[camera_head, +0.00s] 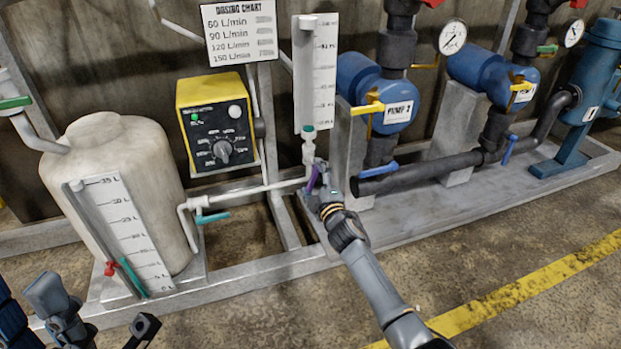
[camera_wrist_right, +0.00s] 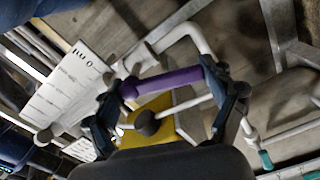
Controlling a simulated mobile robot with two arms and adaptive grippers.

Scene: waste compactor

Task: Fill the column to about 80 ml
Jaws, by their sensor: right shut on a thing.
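The calibration column (camera_head: 303,80) is a narrow upright tube with a white scale plate (camera_head: 322,75) beside it. I cannot make out a liquid level in it. Below it, a white pipe with a green-banded fitting (camera_head: 308,133) leads down to a valve with a purple handle (camera_head: 313,178). My right gripper (camera_head: 318,188) is shut on this purple handle, which also shows in the right wrist view (camera_wrist_right: 168,82), spanning between the two fingers. My left gripper (camera_head: 100,318) is low at the left, partly cut off by the frame, away from the column.
A white tank (camera_head: 110,150) with a litre scale (camera_head: 122,225) stands at left. A yellow dosing pump (camera_head: 215,120) sits behind, under a dosing chart (camera_head: 240,32). A teal-handled valve (camera_head: 212,217) is on the lower pipe. Blue pumps (camera_head: 385,95) stand right. The floor in front is clear.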

